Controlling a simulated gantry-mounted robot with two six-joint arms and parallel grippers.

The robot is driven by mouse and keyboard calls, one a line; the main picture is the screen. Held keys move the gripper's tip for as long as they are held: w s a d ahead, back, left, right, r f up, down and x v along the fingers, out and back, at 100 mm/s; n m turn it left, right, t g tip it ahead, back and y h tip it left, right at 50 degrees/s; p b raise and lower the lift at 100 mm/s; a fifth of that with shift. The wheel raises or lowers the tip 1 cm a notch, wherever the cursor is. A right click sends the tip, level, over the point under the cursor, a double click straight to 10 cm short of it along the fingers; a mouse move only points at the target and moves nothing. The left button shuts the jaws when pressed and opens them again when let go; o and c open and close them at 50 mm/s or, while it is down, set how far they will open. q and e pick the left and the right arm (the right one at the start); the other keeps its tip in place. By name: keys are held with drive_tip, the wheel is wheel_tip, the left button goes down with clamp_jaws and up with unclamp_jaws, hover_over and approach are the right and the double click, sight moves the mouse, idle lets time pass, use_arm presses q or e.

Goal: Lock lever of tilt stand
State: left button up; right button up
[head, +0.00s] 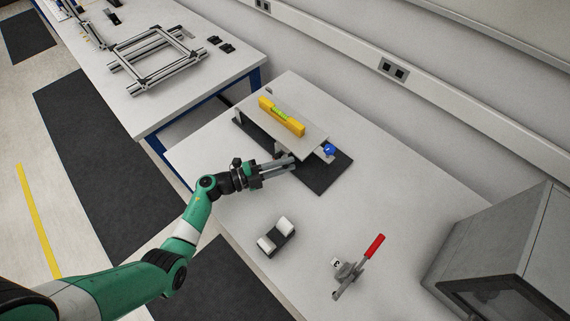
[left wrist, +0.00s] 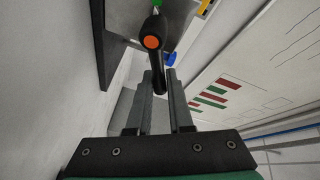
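The tilt stand has a dark base plate (head: 325,175) and a grey tilting plate (head: 258,122); a yellow spirit level (head: 281,116) lies on that plate. A blue knob (head: 329,150) sits at its right end. In the left wrist view, a black lever with an orange cap (left wrist: 152,42) hangs down toward my fingers. My left gripper (head: 290,163) is at the stand's front side. Its fingers (left wrist: 163,78) are apart, with the lever's lower end between or just in front of them; I cannot tell whether they touch it. My right gripper is out of view.
A black and white block (head: 276,237) and a red-handled clamp (head: 358,266) stand in front on the white table (head: 400,200). A grey box-like machine (head: 510,245) is at the right. Another table with an aluminium frame (head: 155,60) is at the upper left.

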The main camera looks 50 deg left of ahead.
use_arm(q)
clamp_jaws()
drive_tip(key=shift+p, duration=0.4)
drive_tip(key=shift+d+f+m, duration=0.1)
drive_tip(key=shift+f+m, duration=0.05)
drive_tip(key=shift+m, duration=0.45)
drive_tip(key=shift+f, duration=0.2)
drive_tip(key=o, duration=0.6)
unclamp_jaws()
drive_tip(key=shift+c, duration=0.2)
drive_tip(key=shift+s, duration=0.1)
